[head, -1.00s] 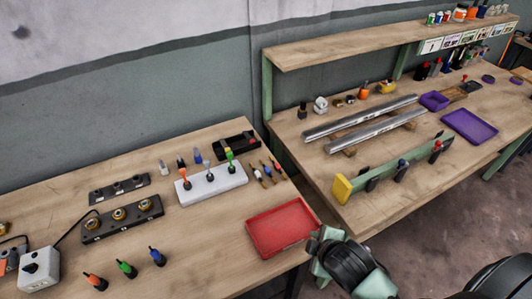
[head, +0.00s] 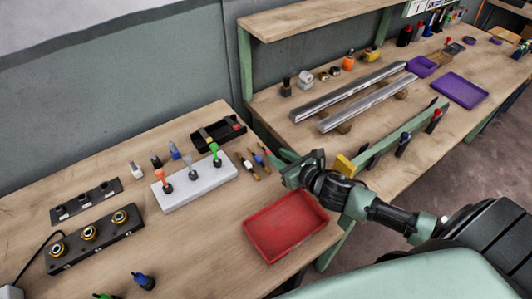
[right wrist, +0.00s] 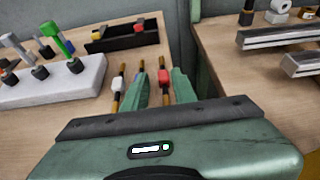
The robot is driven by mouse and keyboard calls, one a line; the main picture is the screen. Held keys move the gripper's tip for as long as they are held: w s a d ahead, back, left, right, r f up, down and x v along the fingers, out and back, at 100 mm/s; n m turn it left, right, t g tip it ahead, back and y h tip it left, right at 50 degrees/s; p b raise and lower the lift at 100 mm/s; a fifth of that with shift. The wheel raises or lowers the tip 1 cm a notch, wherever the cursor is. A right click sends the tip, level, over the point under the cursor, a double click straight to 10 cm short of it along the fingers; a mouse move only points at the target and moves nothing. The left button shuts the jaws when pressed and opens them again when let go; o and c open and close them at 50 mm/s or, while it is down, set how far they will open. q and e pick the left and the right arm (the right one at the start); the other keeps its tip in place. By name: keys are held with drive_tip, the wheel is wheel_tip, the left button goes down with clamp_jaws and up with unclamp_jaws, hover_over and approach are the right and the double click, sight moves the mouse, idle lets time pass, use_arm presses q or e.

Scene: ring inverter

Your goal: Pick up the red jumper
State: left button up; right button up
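The red jumper (right wrist: 163,76) lies on the workbench in the right wrist view, a thin dark and yellow piece with a red middle. It is the rightmost of three similar jumpers. My right gripper (right wrist: 159,88) is open, its two green fingers reaching forward on either side of the red jumper's near part. I cannot tell how high the fingers are above the bench. In the head view my right gripper (head: 284,162) is at the right end of the jumpers and largely hides the red one. My left gripper is not in view.
A white-middled jumper (right wrist: 118,83) and a dark one (right wrist: 139,66) lie just left. A white block (head: 197,187) holds several coloured pieces. A black tray (head: 205,143) is behind, a red tray (head: 285,226) in front. The green shelf post (head: 245,70) stands close.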

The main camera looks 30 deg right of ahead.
sight(269, 152)
drive_tip(key=shift+w+f, duration=0.25)
drive_tip(key=shift+w, duration=0.3)
drive_tip(key=x, duration=0.2)
drive_tip(key=p+x, duration=0.1)
drive_tip(key=x, duration=0.1)
drive_tip(key=shift+f, duration=0.5)
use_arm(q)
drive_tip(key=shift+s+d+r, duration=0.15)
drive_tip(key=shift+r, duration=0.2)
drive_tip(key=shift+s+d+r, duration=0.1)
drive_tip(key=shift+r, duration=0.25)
use_arm(e)
drive_tip(key=shift+w+f, duration=0.25)
clamp_jaws()
